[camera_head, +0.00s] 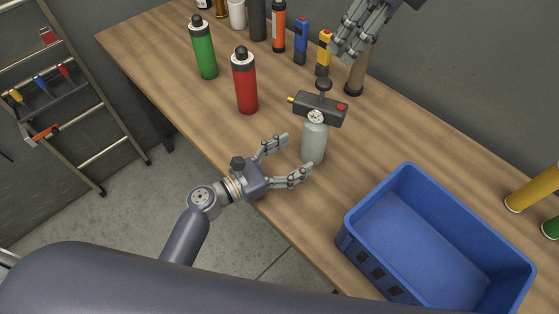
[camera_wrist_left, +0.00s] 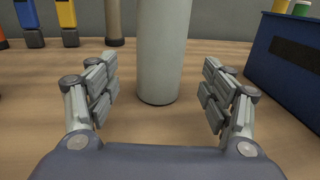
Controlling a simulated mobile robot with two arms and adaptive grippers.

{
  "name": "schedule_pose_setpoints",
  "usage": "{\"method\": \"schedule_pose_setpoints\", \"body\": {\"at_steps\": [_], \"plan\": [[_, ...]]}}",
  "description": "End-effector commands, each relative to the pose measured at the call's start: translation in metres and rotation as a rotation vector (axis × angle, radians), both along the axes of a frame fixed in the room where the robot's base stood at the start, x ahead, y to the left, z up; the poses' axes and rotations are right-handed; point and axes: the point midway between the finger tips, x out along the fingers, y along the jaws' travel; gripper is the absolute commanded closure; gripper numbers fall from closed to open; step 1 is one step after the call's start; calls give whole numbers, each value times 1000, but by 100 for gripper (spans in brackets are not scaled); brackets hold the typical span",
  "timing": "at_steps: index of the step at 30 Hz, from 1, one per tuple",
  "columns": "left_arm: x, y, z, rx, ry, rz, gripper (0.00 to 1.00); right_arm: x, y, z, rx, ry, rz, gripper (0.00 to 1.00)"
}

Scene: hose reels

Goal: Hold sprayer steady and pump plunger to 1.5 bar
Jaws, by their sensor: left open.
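The sprayer (camera_head: 314,141) stands upright on the wooden bench, with a pale grey bottle, a dark head, a round gauge (camera_head: 316,117) and a black plunger knob (camera_head: 323,84) on top. The gauge reading is too small to tell. In the left wrist view the bottle (camera_wrist_left: 163,55) stands between and beyond the fingertips (camera_wrist_left: 160,88), with gaps on both sides. My right gripper (camera_head: 340,52) is above and behind the plunger, apart from it; its opening is unclear.
A blue crate (camera_head: 408,170) stands to the right of the sprayer. A red bottle (camera_head: 244,84) and a green bottle (camera_head: 203,50) stand to the left. Several bottles and tools line the back by the wall. Bare bench lies between the red bottle and my left gripper.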

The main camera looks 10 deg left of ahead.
Motion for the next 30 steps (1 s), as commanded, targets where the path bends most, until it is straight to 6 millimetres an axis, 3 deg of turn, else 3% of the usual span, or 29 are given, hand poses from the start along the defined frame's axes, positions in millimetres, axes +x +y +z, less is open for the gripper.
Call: {"method": "schedule_pose_setpoints", "body": {"at_steps": [10, 23, 26, 30], "plan": [[38, -41, 0, 0, 0, 0, 26, 0, 0, 0, 0, 0, 0, 67], [45, -49, 0, 1, 0, 0, 26, 0, 0, 0, 0, 0, 0, 67], [45, -48, 0, 1, 0, 0, 44, 0, 0, 0, 0, 0, 0, 67], [45, -48, 0, 1, 0, 0, 76, 0, 0, 0, 0, 0, 0, 67]]}}
